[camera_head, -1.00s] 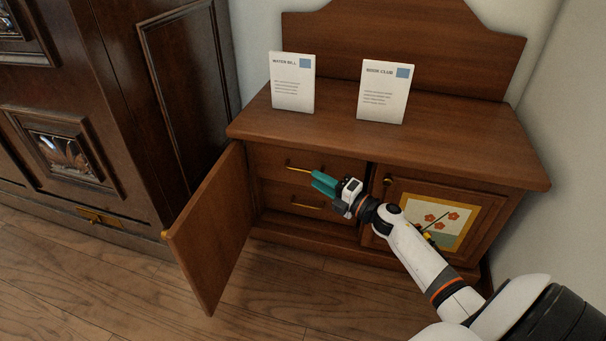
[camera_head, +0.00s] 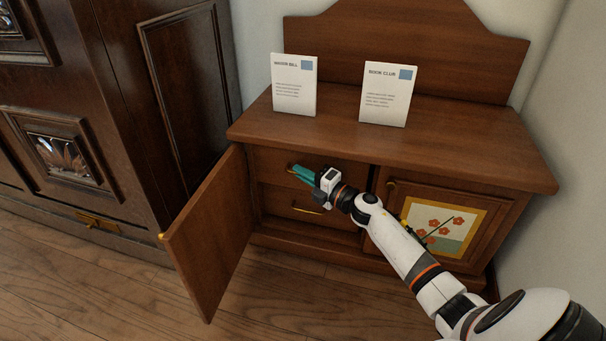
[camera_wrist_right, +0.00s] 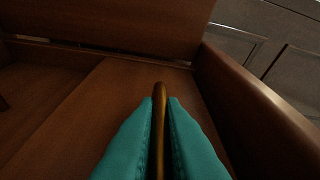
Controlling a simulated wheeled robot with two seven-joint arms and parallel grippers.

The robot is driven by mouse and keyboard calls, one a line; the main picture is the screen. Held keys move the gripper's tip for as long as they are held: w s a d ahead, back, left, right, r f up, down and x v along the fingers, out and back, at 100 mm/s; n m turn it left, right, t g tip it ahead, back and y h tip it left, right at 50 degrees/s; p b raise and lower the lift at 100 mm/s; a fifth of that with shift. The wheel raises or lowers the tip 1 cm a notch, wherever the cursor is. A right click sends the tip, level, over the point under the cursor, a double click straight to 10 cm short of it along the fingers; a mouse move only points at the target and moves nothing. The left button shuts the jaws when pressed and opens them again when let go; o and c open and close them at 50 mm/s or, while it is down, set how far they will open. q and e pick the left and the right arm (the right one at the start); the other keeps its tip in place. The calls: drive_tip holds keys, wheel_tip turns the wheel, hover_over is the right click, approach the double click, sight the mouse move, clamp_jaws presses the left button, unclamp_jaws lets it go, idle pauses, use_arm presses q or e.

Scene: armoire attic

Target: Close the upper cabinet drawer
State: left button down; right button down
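The upper cabinet drawer (camera_head: 335,168) is the wooden front under the cabinet top, in the left bay. It seems to stand slightly forward of the lower drawer (camera_head: 285,197); how far is hard to tell. My right gripper (camera_head: 298,172) is at the left part of the upper drawer's brass handle. In the right wrist view, the brass handle (camera_wrist_right: 160,125) runs between the two teal fingers (camera_wrist_right: 161,103), which lie close against it on both sides. The gripper hides part of the handle in the head view. My left gripper is out of view.
The left cabinet door (camera_head: 208,235) stands swung open toward the viewer. The right door (camera_head: 470,200) with a flower picture is shut. Two cards, Water Bill (camera_head: 294,90) and Book Club (camera_head: 388,97), stand on the cabinet top. A dark armoire (camera_head: 180,90) is at left.

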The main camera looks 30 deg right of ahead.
sight(307, 166)
drive_tip(key=shift+d, duration=0.1)
drive_tip(key=shift+w+d+f+b, duration=0.1)
drive_tip(key=shift+w+d+b, duration=0.65)
drive_tip(key=shift+w+d, duration=0.45)
drive_tip(key=shift+d+r, duration=0.2)
drive_tip(key=shift+d, duration=0.15)
drive_tip(key=c, duration=1.5)
unclamp_jaws()
drive_tip(key=shift+w+f, duration=0.1)
drive_tip(key=shift+w, duration=0.1)
drive_tip(key=shift+a, duration=0.1)
